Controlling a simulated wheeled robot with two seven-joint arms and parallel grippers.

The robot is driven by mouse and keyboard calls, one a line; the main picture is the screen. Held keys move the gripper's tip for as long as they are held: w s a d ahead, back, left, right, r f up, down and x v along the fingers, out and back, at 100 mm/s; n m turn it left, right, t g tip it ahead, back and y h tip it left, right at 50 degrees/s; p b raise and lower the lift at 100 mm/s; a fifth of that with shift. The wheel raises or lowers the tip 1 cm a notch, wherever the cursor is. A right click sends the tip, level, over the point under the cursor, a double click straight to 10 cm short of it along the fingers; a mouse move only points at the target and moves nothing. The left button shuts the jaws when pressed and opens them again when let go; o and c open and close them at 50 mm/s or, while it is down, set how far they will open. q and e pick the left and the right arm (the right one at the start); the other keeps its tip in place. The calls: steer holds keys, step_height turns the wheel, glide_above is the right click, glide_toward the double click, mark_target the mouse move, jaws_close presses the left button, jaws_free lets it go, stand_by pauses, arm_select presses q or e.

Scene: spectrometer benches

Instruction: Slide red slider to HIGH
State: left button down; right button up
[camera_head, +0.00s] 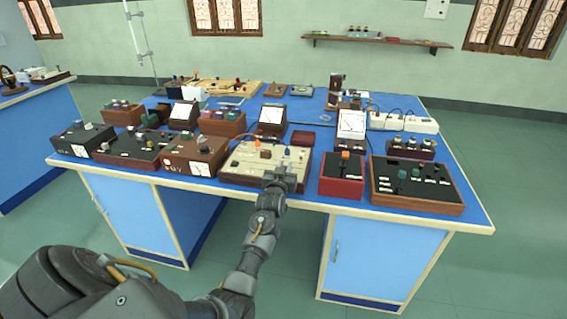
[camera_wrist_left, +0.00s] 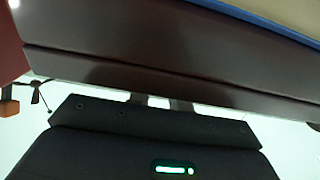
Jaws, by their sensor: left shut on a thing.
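My left gripper (camera_head: 281,176) is over the front right part of a cream-topped instrument box (camera_head: 240,166). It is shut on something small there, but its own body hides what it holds. In the left wrist view my fingers (camera_wrist_left: 160,101) reach past the lower edge of a dark brown box side (camera_wrist_left: 160,65), and their tips are hidden. I cannot make out the red slider or its HIGH mark. My right gripper is not in view.
A red-sided box (camera_head: 342,188) and a wide black-topped box (camera_head: 425,203) stand to the right. A brown box (camera_head: 195,168) stands close on the left. More instruments fill the blue table behind. The table's front edge (camera_head: 310,203) runs under my forearm.

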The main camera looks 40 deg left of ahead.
arm_select(q)
steer(key=shift+d, duration=0.25)
steer(key=c, duration=1.3)
jaws_free()
steer(key=shift+w+d, duration=0.1)
steer(key=shift+s, duration=0.4)
steer(key=v, duration=1)
steer(key=shift+d+b, duration=0.1)
steer(key=shift+b, duration=0.25)
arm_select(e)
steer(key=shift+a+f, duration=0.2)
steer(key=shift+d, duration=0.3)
